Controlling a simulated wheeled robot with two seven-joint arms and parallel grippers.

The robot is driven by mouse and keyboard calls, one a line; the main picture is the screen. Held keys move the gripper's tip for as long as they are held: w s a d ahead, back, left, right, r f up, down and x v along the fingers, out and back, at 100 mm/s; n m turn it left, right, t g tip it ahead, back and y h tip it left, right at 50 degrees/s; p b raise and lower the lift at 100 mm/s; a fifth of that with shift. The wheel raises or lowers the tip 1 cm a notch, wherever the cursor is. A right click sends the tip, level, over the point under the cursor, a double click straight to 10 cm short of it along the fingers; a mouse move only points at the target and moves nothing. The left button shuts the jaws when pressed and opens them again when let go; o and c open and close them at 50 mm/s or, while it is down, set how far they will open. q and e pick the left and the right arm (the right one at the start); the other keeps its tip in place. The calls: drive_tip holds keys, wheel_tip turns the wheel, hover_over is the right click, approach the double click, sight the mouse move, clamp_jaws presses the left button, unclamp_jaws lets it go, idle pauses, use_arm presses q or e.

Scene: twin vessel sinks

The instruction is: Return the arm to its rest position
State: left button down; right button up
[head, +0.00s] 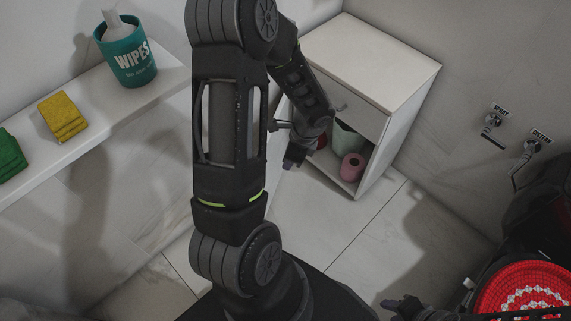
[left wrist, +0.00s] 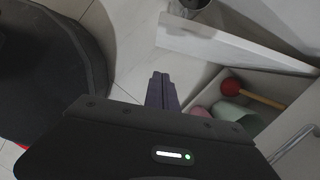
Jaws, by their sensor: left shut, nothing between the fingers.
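My left arm reaches down through the middle of the head view. My left gripper (head: 294,156) is in front of the open lower part of a white cabinet (head: 414,78). In the left wrist view, the fingers of this gripper (left wrist: 162,88) are together with nothing between them. The cabinet's contents show beyond the fingers, apart from them. What looks like my right gripper (head: 396,306) is at the bottom edge of the head view, and I cannot tell whether it is open.
The cabinet holds a pink roll (head: 353,166), a green item (head: 346,139) and a red-headed tool (left wrist: 231,87). A teal wipes tub (head: 130,62), yellow sponges (head: 62,116) and green sponges (head: 9,155) lie on the left ledge. Labelled hooks (head: 531,146) are on the right wall.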

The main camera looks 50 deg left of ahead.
idle(0.7)
use_arm(q)
drive_tip(key=w+d+f+n+t+h, duration=0.1)
drive_tip(key=d+f+n+h, duration=0.1)
drive_tip(key=d+n, duration=0.35)
drive_tip(key=w+d+f+n+t+h, duration=0.1)
drive_tip(key=d+f+n+t+h, duration=0.1)
drive_tip(key=d, duration=0.7)
drive_tip(key=w+d+f+n+t+h, duration=0.1)
drive_tip(key=d+f+n+h, duration=0.2)
drive_tip(key=d, duration=0.4)
drive_tip(key=s+d+f+n+g, duration=0.25)
drive_tip(key=s+d+f, duration=0.25)
drive_tip(key=s+d, duration=0.55)
wheel_tip(320, 180, up, 18)
drive_tip(key=p, duration=1.6)
drive_tip(key=shift+w+a+f+n+t+p, duration=0.2)
drive_tip(key=shift+n+t+p, duration=0.1)
drive_tip(key=shift+t+p, duration=0.1)
